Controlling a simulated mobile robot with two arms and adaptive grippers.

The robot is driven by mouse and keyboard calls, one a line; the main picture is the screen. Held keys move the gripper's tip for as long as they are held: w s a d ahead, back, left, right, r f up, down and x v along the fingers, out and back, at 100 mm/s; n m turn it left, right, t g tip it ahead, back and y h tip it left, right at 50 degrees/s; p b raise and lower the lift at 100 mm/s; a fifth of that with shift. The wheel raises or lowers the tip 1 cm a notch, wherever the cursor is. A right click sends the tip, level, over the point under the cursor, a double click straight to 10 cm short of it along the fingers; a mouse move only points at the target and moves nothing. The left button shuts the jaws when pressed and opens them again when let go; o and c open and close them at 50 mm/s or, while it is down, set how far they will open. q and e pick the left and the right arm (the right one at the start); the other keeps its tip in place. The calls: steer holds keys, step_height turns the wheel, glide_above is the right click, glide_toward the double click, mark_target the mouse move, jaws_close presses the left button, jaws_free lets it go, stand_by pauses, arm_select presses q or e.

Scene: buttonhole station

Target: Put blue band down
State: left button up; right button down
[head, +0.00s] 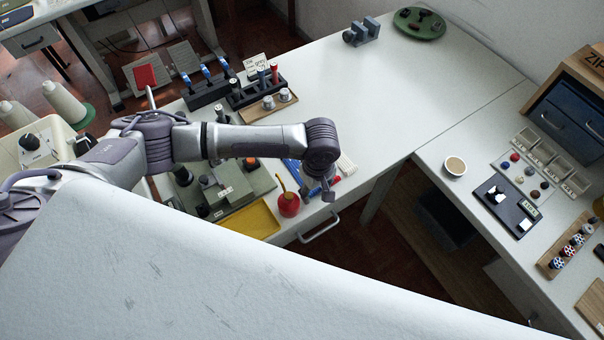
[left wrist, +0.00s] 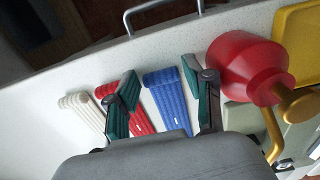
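The blue band (left wrist: 168,100) lies on the white table top, ribbed and roughly straight, and shows between my left fingers in the left wrist view. It also shows in the head view (head: 293,170), left of my wrist. My left gripper (left wrist: 162,95) is open, with a teal-padded finger on each side of the blue band and a gap to it. In the head view my left gripper (head: 329,190) points down near the table's front edge. My right gripper is not in view.
A red band (left wrist: 136,118) lies partly behind my left-hand finger, with a white band (left wrist: 82,110) beyond it. A red oil can (left wrist: 243,68) stands close to the other finger. A yellow tray (head: 258,220) lies nearby. A drawer handle (head: 320,229) is at the front edge.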

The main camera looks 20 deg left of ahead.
arm_select(q)
steer(key=c, duration=0.5)
steer(key=shift+r, duration=0.1)
steer(key=shift+c, duration=0.2)
steer(key=shift+r, duration=0.6)
step_height(320, 180, up, 3)
steer(key=shift+d+f+b, duration=0.1)
steer(key=shift+b, duration=0.25)
steer(key=s+d+r+b, duration=0.1)
steer(key=s+d+r, duration=0.2)
steer(key=d+r, duration=0.4)
steer(key=shift+s+d, duration=0.3)
steer(key=shift+d, duration=1.65)
